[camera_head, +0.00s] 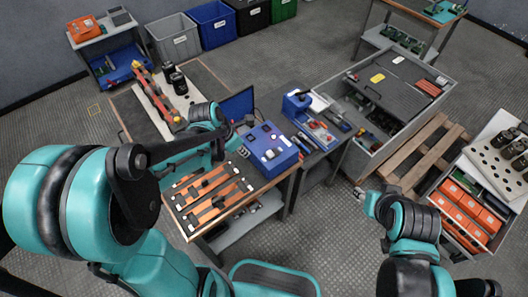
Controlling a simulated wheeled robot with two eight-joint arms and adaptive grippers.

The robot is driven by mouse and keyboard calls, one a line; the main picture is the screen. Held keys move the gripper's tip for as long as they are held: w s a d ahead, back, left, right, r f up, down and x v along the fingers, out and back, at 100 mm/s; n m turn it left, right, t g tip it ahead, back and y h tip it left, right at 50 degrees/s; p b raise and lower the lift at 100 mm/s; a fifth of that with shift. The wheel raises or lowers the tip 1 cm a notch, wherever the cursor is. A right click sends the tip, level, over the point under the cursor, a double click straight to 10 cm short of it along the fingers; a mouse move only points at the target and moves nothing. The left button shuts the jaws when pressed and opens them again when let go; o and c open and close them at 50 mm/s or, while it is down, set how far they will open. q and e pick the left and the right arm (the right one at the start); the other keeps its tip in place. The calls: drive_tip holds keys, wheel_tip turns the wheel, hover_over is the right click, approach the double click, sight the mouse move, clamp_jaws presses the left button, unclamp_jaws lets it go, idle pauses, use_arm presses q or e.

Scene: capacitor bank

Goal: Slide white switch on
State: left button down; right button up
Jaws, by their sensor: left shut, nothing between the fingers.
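A blue control box (262,146) with an open blue lid (236,105) stands on the workbench. Its top panel carries small buttons and switches, including a small white element (270,154). I cannot tell for sure which one is the white switch or how it is set.
Copper bars (212,205) lie on the bench in front of the box. A blue fixture (297,101) stands on the table to the right. A grey crate (362,150), a wooden pallet (412,158) and a cart with orange bins (470,210) are farther right. Open floor lies between.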

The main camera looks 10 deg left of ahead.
sight(270, 152)
use_arm(q)
drive_tip(key=w+d+f+b, duration=0.1)
drive_tip(key=f, duration=0.2)
drive_tip(key=w+d+f+b, duration=0.1)
drive_tip(key=w+f+b, duration=0.1)
drive_tip(key=f, duration=0.1)
drive_tip(key=w+d+f+b, duration=0.2)
drive_tip(key=f, duration=0.1)
drive_tip(key=shift+w+d+f, duration=0.1)
drive_tip(key=shift+w+f, duration=0.1)
drive_tip(key=shift+w, duration=0.05)
drive_tip(key=shift+w+d+b, duration=0.25)
drive_tip(key=shift+w+b, duration=0.05)
drive_tip(key=shift+w, duration=0.05)
drive_tip(key=shift+r, duration=0.1)
drive_tip(key=shift+w+d, duration=0.85)
drive_tip(key=shift+w, duration=0.2)
